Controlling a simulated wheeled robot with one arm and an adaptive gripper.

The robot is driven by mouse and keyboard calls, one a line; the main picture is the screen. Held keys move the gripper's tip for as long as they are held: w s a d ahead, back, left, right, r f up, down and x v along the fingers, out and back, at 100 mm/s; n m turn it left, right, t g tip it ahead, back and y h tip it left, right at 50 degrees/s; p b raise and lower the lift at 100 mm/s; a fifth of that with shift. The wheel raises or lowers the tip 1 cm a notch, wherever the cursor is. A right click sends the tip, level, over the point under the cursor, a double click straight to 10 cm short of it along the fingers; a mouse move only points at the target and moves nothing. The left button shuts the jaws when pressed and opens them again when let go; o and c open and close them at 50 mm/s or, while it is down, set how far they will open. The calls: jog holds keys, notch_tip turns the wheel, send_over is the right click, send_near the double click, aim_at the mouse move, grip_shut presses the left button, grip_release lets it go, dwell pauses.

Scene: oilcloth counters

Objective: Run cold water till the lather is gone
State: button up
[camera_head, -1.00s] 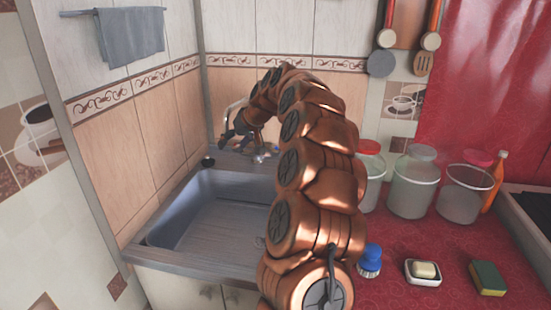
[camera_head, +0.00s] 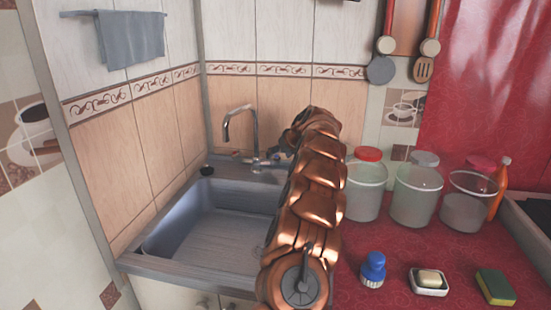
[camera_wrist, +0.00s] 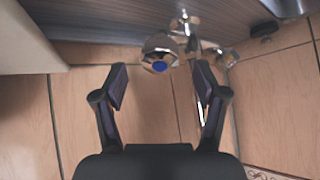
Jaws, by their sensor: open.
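The chrome faucet (camera_head: 240,122) stands at the sink's back edge, its spout curving left over the basin. I see no water stream and no lather in the sink (camera_head: 205,232). In the wrist view, a chrome tap knob with a blue cap (camera_wrist: 160,57) lies ahead of my gripper (camera_wrist: 160,70), roughly between the two spread fingertips. Whether they touch it I cannot tell. More chrome faucet parts show to its right. In the head view my gripper (camera_head: 279,156) is just right of the faucet base, partly hidden by my arm.
Glass jars (camera_head: 416,194) stand right of my arm on the red counter (camera_head: 400,240). In front are a blue brush (camera_head: 373,268), a soap dish (camera_head: 429,287) and a sponge (camera_head: 495,287). Tiled walls close in behind and left. A grey towel (camera_head: 131,38) hangs at upper left.

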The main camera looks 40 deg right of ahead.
aim_at(276, 157)
jog(key=shift+x, duration=1.95)
jog(key=c, duration=1.1)
jog(key=shift+f, duration=0.1)
jog(key=shift+c, duration=0.2)
